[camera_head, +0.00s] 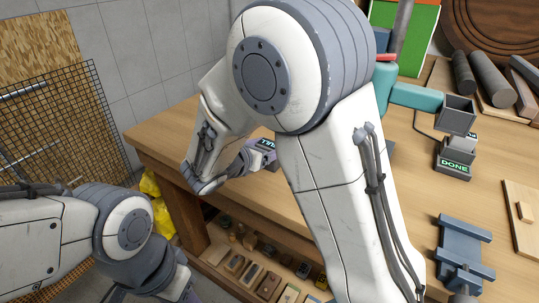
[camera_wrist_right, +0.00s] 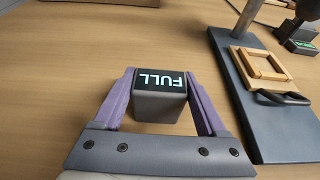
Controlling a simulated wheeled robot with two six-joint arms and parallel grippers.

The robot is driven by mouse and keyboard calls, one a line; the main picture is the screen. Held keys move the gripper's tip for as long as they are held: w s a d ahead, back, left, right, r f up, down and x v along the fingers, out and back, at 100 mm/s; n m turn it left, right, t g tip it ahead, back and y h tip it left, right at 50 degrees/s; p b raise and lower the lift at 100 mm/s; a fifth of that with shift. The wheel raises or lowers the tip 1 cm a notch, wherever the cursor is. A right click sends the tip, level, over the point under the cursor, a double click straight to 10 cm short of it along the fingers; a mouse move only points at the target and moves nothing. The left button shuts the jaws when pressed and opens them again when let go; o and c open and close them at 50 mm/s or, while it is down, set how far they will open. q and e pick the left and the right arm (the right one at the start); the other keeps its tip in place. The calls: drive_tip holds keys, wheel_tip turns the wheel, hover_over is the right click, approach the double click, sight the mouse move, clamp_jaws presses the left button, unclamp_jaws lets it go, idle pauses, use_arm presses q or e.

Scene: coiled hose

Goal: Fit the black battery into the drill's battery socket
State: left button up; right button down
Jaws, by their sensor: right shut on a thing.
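My right gripper (camera_head: 246,163) has purple fingers and is shut on the black battery (camera_head: 265,147), near the left edge of the workbench. In the right wrist view the battery (camera_wrist_right: 160,95) sits between the fingers of the right gripper (camera_wrist_right: 160,98), its "FULL" label facing up and upside down. I cannot tell whether it touches the bench. The teal drill (camera_head: 414,96) is partly behind my right arm, with a dark grey hollow box, seemingly its socket (camera_head: 457,113), at its right end. My left arm is at lower left; its gripper is mostly cut off by the frame.
A grey dock with a "DONE" label (camera_head: 454,168) stands below the socket. A grey vise-like block (camera_head: 463,246) and a wooden board (camera_head: 522,215) lie at right. Dark cylinders (camera_head: 492,80) lie at the back. In the wrist view, a dark stand base (camera_wrist_right: 250,110) is right of the battery.

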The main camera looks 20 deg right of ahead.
sight(269, 143)
drive_tip(key=shift+r, duration=0.1)
idle(0.3)
wheel_tip(269, 143, up, 5)
drive_tip(key=p, duration=0.4)
idle(0.4)
